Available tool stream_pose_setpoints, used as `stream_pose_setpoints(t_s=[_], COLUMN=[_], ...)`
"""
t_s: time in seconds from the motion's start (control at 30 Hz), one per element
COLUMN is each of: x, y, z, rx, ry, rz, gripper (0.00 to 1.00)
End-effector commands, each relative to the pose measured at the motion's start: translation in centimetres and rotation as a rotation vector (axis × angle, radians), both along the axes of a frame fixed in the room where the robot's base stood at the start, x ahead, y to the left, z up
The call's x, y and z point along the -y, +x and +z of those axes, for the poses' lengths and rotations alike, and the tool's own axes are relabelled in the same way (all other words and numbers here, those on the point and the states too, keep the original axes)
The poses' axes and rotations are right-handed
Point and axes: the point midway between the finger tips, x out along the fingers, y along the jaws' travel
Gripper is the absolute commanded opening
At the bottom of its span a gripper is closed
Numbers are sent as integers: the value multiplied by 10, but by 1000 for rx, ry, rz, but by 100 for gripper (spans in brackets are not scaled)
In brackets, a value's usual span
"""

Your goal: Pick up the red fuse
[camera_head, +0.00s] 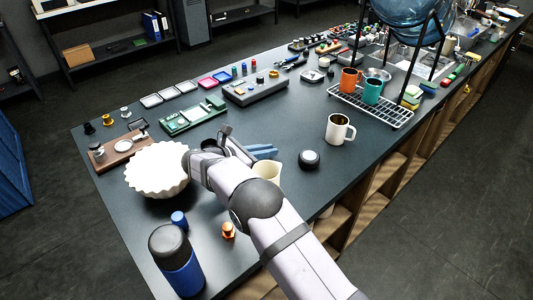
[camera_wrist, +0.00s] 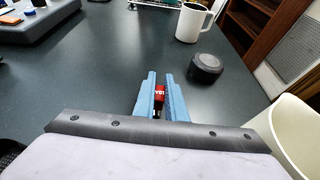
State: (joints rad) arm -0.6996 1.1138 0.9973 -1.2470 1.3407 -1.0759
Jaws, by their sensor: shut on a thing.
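The red fuse (camera_wrist: 159,96) shows in the wrist view as a small red block with pale lettering, between the two blue fingers of my gripper (camera_wrist: 160,92). The fingers are shut on it and touch it from both sides. How far it is off the table I cannot tell. In the head view my gripper (camera_head: 262,152) is over the dark table, right of the white fluted bowl; the fuse is hidden there by the arm and fingers.
A black round puck (camera_head: 309,159) and a white mug (camera_head: 340,130) stand to the right of my gripper. A cream cup (camera_head: 268,171) is close beside the arm. The white fluted bowl (camera_head: 157,170) is at left, with a blue bottle (camera_head: 178,262) in front. A grey device (camera_head: 255,90) sits behind.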

Motion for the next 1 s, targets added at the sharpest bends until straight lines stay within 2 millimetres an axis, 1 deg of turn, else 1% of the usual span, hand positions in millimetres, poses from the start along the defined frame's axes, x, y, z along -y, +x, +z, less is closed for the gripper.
stream_pose_setpoints(t_s=[0.17, 0.33, 0.47, 0.7, 0.8, 1.0], x=[0, 0, 0, 0, 0, 0], y=[0, 0, 0, 0, 0, 0], z=[14, 37, 61, 114, 134, 162], rx=[3, 4, 5, 6, 4, 2], ry=[3, 2, 4, 4, 2, 2], rz=[-1, -1, 0, -1, -1, -1], gripper=[0, 0, 0, 0, 0, 0])
